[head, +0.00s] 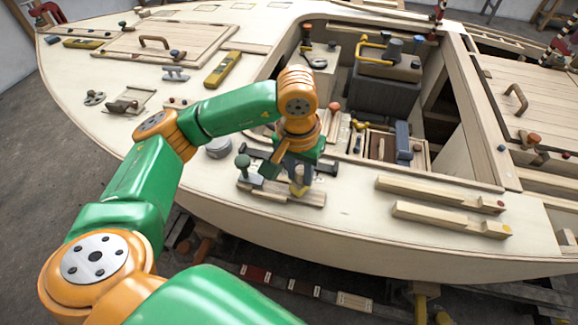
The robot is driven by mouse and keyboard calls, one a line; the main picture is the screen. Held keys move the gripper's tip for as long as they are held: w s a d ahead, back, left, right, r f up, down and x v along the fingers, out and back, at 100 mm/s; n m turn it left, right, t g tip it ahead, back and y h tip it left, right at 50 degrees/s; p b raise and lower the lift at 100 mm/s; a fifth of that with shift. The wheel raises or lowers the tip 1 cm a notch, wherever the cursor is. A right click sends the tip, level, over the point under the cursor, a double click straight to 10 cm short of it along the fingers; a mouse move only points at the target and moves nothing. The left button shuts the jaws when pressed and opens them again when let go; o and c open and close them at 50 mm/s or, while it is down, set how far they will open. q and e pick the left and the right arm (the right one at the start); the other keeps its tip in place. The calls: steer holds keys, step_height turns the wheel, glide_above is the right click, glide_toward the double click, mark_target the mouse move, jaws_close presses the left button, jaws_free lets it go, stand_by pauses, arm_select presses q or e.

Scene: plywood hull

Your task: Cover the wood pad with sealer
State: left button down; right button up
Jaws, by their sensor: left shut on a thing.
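The wood pad (313,198) is a pale flat strip on the deck near the hull's front edge. My left gripper (297,178) points down over the pad's right half, shut on a small tool with a pale yellow lower end (299,188), which looks like a brush. The tool's tip is at or just above the pad; I cannot tell whether it touches. The gripper hides part of the pad, and I cannot make out any sealer on it. A round grey tin (218,147) stands left of the gripper; its contents are unclear. My right gripper is not in view.
A green-knobbed fitting (243,163) stands at the pad's left end. Two pale wood bars (440,195) (450,219) lie to the right. The open cockpit (345,105) behind holds a tray of tools (382,146). A yellow level (222,70) lies on the deck.

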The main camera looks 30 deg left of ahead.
arm_select(q)
steer(key=shift+w+d+f+b, duration=0.15)
steer(key=shift+w+d, duration=0.15)
steer(key=shift+d, duration=0.7)
steer(key=shift+w+d+r+b, duration=0.1)
steer(key=shift+w+d+b, duration=0.15)
steer(key=shift+d, duration=0.8)
steer(key=shift+w+d+f+b, duration=0.1)
steer(key=shift+w+d, duration=0.25)
steer(key=shift+d, duration=0.65)
steer(key=shift+a, duration=0.1)
steer(key=shift+r+p, duration=0.35)
steer(key=shift+r, duration=0.15)
steer(key=shift+r+p, duration=1.55)
steer(key=shift+r, duration=1)
step_height(320, 180, up, 3)
steer(key=shift+r+p, duration=0.1)
steer(key=shift+p, duration=0.8)
steer(key=shift+f, duration=0.2)
